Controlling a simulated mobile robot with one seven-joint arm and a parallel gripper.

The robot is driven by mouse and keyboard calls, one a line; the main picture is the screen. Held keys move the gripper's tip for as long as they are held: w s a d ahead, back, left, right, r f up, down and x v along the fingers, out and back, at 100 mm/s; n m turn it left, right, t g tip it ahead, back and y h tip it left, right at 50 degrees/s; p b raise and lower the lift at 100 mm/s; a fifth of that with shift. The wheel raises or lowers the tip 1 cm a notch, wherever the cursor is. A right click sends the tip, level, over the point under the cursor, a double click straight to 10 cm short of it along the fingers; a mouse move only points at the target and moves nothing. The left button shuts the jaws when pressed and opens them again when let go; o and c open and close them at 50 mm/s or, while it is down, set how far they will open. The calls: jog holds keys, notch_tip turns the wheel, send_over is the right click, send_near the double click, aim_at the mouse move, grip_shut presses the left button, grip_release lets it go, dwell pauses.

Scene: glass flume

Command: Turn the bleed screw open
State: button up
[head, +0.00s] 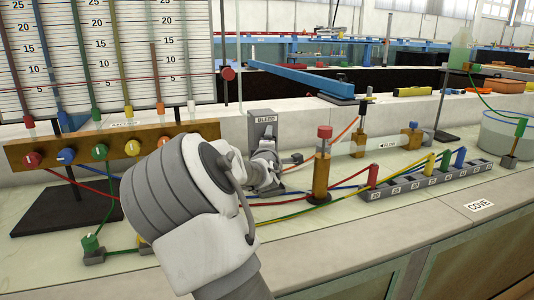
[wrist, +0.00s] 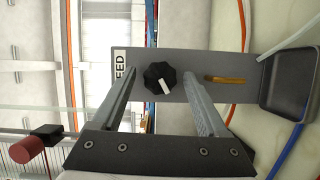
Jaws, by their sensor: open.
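The bleed screw is a black faceted knob (wrist: 160,78) with a white pointer mark, on a grey plate (wrist: 185,65) labelled BLEED, seen sideways in the wrist view. In the head view the plate (head: 264,120) stands against the white ledge, and my arm hides the knob. My gripper (wrist: 159,74) is open, its two fingers on either side of the knob with gaps showing between. I cannot tell whether the tips reach as far as the knob. In the head view my gripper (head: 272,165) is in front of the plate, partly hidden by my wrist.
A brass spout (wrist: 225,80) and a grey dish (wrist: 290,85) are beside the knob in the wrist view. A red-capped brass post (head: 322,165) stands right of my gripper. A brass manifold (head: 60,150) with coloured knobs is at left. Coloured tubes cross the bench.

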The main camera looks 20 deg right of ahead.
jog(key=p+v, duration=0.5)
jog(key=v, duration=1.1)
jog(key=shift+s, duration=0.25)
jog(key=shift+r, duration=0.1)
